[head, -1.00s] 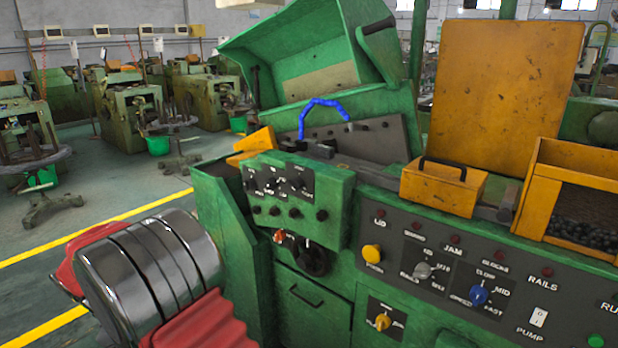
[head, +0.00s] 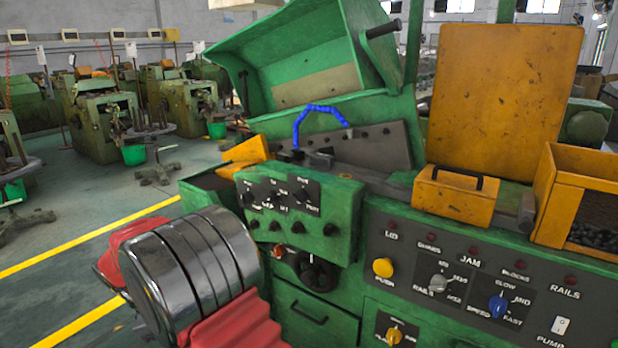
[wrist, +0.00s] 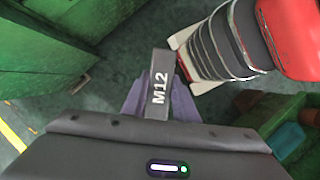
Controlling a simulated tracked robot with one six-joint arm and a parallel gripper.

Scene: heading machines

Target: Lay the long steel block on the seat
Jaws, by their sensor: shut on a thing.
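My gripper (wrist: 160,103) is in the wrist view, its purple-grey fingers closed on both sides of a grey steel block marked M12 (wrist: 160,72). The block sticks out past the fingertips, above a dark green floor and clear of any surface I can see. The gripper and the block do not show in the head view. In the head view the green machine (head: 345,215) has its hood (head: 310,50) raised over a grey working area (head: 365,150) with a blue hose (head: 321,108). I cannot tell which part is the seat.
A yellow box with a black handle (head: 452,197) lies on the machine's ledge, left of a yellow bin of dark pieces (head: 590,200). A knob panel (head: 460,275) faces the front. A yellow upright plate (head: 505,95) stands behind. Open floor (head: 110,215) lies left.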

